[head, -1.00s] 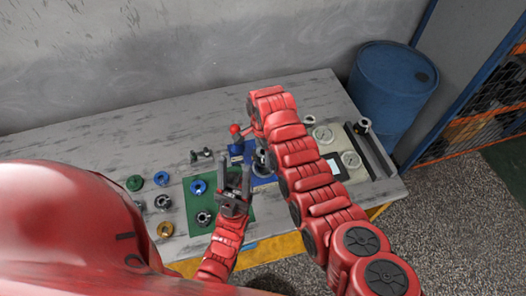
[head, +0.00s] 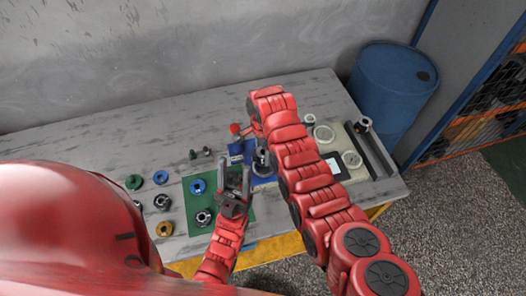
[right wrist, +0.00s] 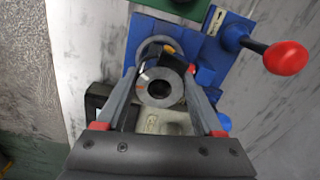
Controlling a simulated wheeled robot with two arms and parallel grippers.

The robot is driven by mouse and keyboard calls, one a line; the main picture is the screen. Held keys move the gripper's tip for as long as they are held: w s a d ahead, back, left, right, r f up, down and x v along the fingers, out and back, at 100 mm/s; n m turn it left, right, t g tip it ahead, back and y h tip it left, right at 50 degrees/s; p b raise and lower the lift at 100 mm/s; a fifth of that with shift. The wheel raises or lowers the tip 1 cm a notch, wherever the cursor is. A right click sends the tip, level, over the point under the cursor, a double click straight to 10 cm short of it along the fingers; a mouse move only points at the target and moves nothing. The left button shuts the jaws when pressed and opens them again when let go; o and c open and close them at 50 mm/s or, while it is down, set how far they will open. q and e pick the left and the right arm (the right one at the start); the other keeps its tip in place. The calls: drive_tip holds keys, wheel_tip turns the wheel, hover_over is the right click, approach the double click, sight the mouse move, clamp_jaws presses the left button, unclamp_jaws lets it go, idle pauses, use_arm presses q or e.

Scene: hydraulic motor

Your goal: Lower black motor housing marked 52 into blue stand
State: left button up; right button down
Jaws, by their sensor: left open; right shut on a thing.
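My right gripper (right wrist: 166,76) is shut on the motor housing (right wrist: 160,88), a dark round part with a grey metal ring and a central hole. No number 52 is legible. The blue stand (right wrist: 190,40) shows just beyond the housing in the right wrist view; it also shows in the head view (head: 262,181). I cannot tell whether the housing touches it. In the head view my right arm hides the right gripper, and only part of the housing (head: 262,158) shows. My left gripper (head: 235,168) is open and empty, fingers up, over the green mat, left of the stand.
A lever with a red knob (right wrist: 286,57) stands beside the stand on a blue block. Several round parts lie on the green mat (head: 196,222) and the table left of it. A pale panel with gauges (head: 324,133) is at the right. The back-left table is clear.

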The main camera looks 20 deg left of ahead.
drive_tip(key=shift+f+b, duration=0.5)
drive_tip(key=shift+b, duration=0.05)
idle(0.7)
drive_tip(key=shift+f+b, duration=1.3)
drive_tip(key=shift+f, duration=0.3)
drive_tip(key=shift+f+b, duration=0.45)
drive_tip(key=shift+b, duration=0.05)
unclamp_jaws()
idle(0.3)
